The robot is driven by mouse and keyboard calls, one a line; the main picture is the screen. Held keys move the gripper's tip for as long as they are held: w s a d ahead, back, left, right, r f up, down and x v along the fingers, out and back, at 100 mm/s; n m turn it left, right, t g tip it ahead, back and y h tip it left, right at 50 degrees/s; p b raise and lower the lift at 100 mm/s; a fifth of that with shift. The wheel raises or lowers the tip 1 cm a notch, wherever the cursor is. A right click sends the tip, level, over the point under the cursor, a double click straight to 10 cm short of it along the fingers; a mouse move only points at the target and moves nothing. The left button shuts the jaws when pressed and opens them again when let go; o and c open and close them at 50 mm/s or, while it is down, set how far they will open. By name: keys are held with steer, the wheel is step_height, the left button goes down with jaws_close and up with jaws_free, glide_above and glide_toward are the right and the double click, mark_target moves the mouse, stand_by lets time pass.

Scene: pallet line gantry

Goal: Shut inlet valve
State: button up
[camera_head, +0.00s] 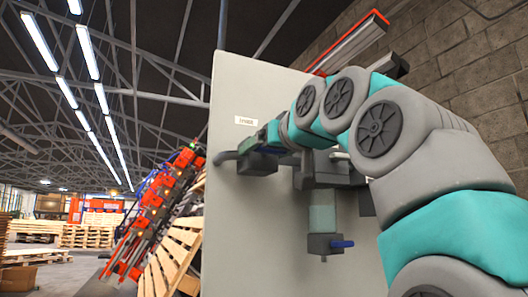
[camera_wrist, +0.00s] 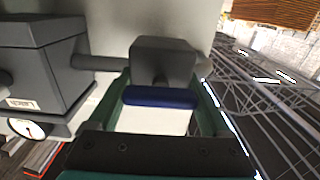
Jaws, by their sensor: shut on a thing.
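The inlet valve is a dark grey block (camera_head: 258,163) on the pale panel, with a pipe running out of its left side; it also shows in the wrist view (camera_wrist: 162,55). Its dark blue bar handle (camera_wrist: 160,97) lies crosswise between the two green fingers of my gripper (camera_wrist: 161,94). My gripper is shut on this handle, with a finger at each end. In the head view my gripper (camera_head: 273,135) reaches the valve from the upper right, and the handle is hidden there.
A pale upright panel (camera_head: 240,80) carries the assembly and a small label (camera_head: 246,121). Right of the valve hangs a translucent bowl (camera_head: 321,214), with a second blue handle (camera_head: 342,244) below. In the wrist view a grey unit with a gauge (camera_wrist: 30,129) stands close at left.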

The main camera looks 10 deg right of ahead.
steer(key=shift+c, duration=0.5)
steer(key=shift+n, duration=0.4)
steer(key=shift+a+f+n+b, duration=0.15)
steer(key=shift+n+b, duration=0.15)
steer(key=shift+n, duration=0.6)
steer(key=n+b, duration=0.1)
steer(key=n, duration=0.8)
steer(key=shift+a+n, duration=0.1)
steer(key=shift+n, duration=0.2)
steer(key=shift+f+n, duration=0.1)
steer(key=shift+n, duration=0.6)
